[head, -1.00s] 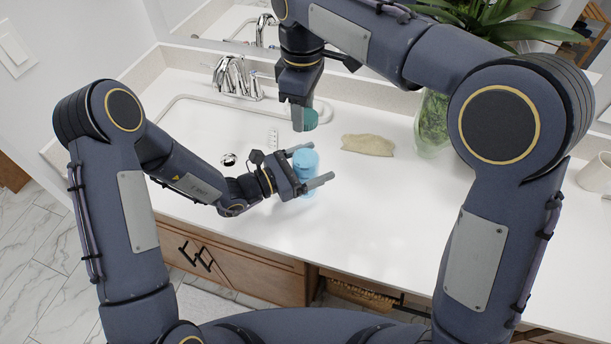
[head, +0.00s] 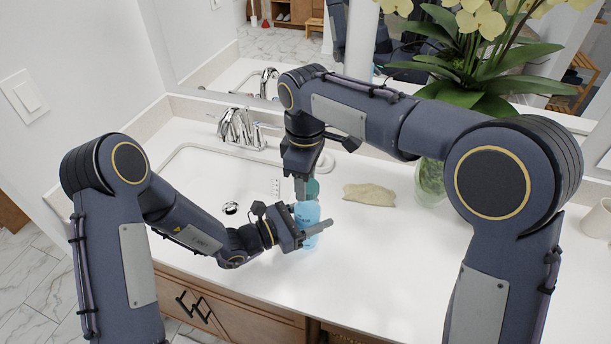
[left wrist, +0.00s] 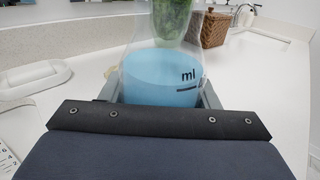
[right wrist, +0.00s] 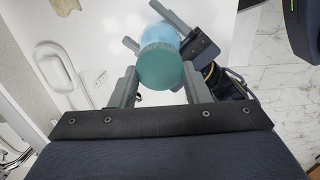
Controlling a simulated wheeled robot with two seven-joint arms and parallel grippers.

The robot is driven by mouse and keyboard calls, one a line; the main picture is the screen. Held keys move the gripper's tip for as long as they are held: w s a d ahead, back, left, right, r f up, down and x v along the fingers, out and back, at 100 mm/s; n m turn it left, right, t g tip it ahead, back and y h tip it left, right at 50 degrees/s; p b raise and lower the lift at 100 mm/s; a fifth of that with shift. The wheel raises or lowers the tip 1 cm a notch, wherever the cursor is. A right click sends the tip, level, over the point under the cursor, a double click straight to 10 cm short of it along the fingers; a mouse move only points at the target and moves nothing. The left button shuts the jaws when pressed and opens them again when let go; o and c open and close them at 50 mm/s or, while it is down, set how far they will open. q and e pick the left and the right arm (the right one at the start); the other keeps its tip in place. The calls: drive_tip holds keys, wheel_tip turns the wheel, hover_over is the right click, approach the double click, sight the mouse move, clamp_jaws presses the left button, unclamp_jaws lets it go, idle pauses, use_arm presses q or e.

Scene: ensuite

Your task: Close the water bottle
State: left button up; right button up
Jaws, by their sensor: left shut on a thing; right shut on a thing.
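The blue water bottle (head: 307,217) stands upright on the white counter, and its clear upper part and blue lower part with "ml" print show in the left wrist view (left wrist: 160,80). My left gripper (head: 309,230) is shut on the bottle's body from the left. The teal cap (head: 311,187) is in my right gripper (head: 306,186), which points down and is shut on it. In the right wrist view the cap (right wrist: 160,66) sits between the fingers, in line with the bottle (right wrist: 158,36). The cap hides the bottle's mouth, so I cannot tell whether they touch.
A sink (head: 205,180) with a chrome faucet (head: 240,128) lies to the left. A beige cloth (head: 369,194) and a glass vase with an orchid (head: 430,180) stand right of the bottle. The front right counter is clear.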

sight(307, 221)
idle(0.5)
drive_tip(key=shift+f, duration=0.9)
drive_tip(key=shift+f, duration=0.55)
